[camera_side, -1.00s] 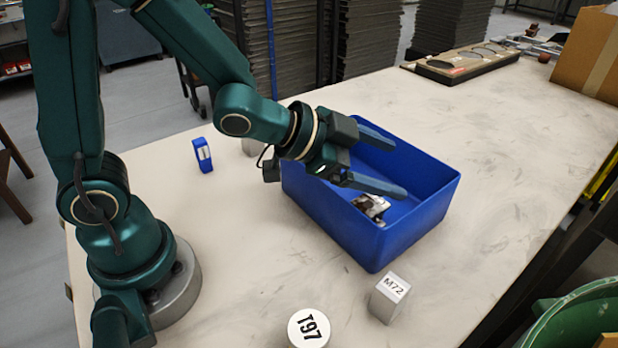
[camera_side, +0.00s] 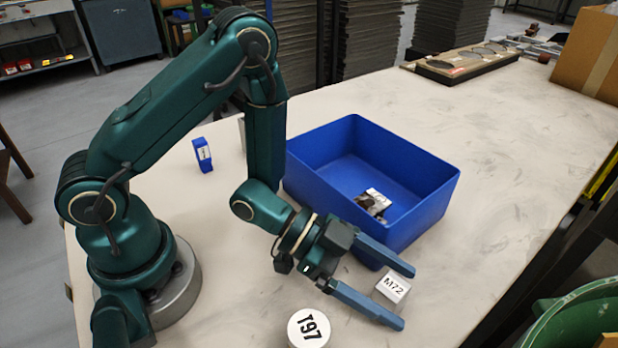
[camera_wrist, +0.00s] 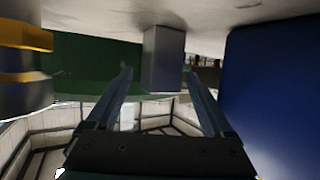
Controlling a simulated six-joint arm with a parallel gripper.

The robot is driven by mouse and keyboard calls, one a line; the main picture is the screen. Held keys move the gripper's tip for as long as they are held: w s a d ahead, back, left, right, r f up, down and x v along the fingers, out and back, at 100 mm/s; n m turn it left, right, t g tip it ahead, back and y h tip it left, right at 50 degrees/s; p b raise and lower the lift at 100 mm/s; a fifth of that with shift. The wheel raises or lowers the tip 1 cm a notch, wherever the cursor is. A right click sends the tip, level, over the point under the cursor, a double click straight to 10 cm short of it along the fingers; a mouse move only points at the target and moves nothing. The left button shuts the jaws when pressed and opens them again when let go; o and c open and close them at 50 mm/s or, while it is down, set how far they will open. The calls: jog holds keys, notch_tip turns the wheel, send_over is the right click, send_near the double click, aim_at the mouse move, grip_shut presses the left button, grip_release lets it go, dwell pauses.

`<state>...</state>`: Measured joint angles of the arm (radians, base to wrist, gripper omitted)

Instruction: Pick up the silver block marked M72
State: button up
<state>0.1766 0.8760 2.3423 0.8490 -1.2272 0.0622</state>
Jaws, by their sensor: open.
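The silver block marked M72 (camera_side: 393,288) stands upright on the table in front of the blue bin. My gripper (camera_side: 402,298) is open and low, with its two blue-grey fingers reaching toward the block, which shows between them in the side view. In the wrist view the block (camera_wrist: 163,58) appears as a plain grey upright face, centred between and beyond the fingertips (camera_wrist: 160,80). Nothing is held. The finger nearer the side camera hides the block's lower part there.
The blue bin (camera_side: 318,178) stands close behind the gripper, with a small labelled item (camera_side: 373,202) inside. A round T97 piece (camera_side: 309,328) stands at the near edge, left of M72.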

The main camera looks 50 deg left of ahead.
aim_at(406, 297)
jog(key=shift+x, duration=1.7)
grip_shut()
